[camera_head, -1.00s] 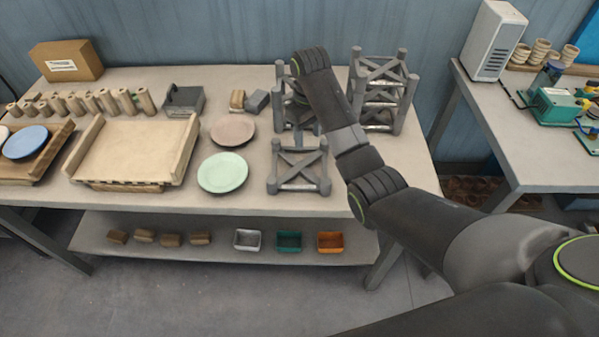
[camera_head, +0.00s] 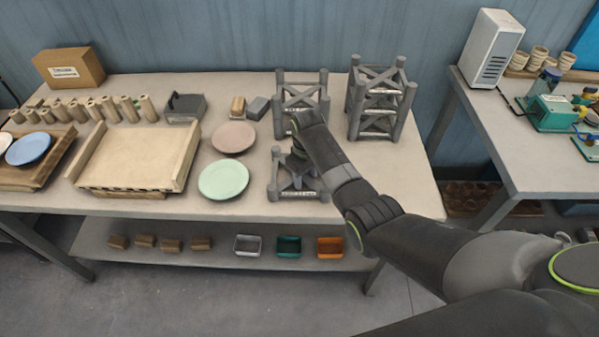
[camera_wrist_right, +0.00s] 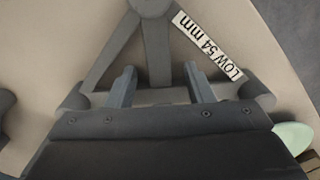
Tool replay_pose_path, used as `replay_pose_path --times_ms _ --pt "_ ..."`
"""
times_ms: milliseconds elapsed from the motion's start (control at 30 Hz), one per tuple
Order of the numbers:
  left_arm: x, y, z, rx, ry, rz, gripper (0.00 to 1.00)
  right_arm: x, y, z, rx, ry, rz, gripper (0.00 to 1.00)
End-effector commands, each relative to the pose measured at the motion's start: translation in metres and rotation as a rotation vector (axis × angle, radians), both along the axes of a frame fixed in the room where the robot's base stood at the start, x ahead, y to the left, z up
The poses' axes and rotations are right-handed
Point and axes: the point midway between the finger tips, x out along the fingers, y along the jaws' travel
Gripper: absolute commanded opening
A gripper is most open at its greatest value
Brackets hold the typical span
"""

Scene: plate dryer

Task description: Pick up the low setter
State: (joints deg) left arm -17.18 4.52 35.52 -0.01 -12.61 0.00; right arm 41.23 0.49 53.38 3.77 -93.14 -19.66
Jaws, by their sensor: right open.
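The low setter (camera_head: 286,188) is a short grey cross-braced frame on the bench, right of the green plate. Its label reads "LOW 54 mm" in the right wrist view, where its grey struts (camera_wrist_right: 157,50) meet a cross bar. My right gripper (camera_wrist_right: 162,88) is open, its two fingers apart over the setter, one on each side of the middle strut. I cannot tell whether the fingers touch it. In the head view my right arm hides part of the setter and the fingertips. My left gripper is not in view.
Two taller grey setters, a middle one (camera_head: 301,92) and a right one (camera_head: 381,105), stand behind. The green plate (camera_head: 223,180) and pink plate (camera_head: 233,138) lie to the left. A wooden tray (camera_head: 135,155) is farther left.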

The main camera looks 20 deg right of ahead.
Motion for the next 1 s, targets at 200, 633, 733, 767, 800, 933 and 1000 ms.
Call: replay_pose_path --times_ms 200,633,733,767,800,933,1000 --pt "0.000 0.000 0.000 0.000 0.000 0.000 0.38 0.000 0.000 -0.001 0.000 0.000 0.000 0.46" --pt "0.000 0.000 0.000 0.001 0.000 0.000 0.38 0.000 0.000 0.000 0.000 0.000 0.000 0.00" --pt "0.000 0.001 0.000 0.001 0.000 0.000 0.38 0.001 0.000 0.001 0.000 -0.002 0.000 0.00" --pt "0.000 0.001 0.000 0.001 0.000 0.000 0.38 0.001 0.000 0.001 0.000 -0.002 0.000 0.00" --pt "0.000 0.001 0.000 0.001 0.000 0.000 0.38 0.001 0.000 0.001 0.000 -0.002 0.000 0.00" --pt "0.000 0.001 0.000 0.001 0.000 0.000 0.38 0.001 0.000 0.004 0.000 -0.002 0.000 0.00" --pt "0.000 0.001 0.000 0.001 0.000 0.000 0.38 0.001 0.000 0.010 0.001 -0.004 0.000 0.00"
